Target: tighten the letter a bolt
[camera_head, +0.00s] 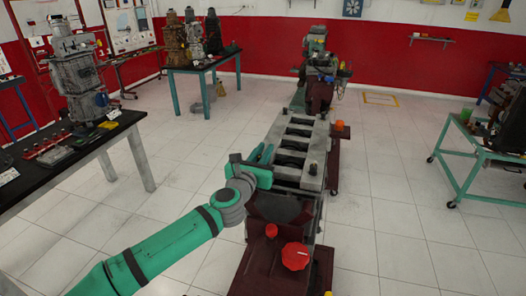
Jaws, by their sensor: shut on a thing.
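My gripper (263,155), at the end of my teal arm, is at the left edge of the long grey engine block (312,132), near its closer end. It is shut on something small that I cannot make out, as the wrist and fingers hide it. No letter marks are readable on the block, so I cannot tell which bolt is letter a. A small dark upright piece (313,169) stands on the block's top at the right, apart from my gripper.
The block sits on a dark red stand (262,262) with a red knob (295,256) in front. A black-topped bench (120,128) with tools is at left. A teal cart (480,158) is at right.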

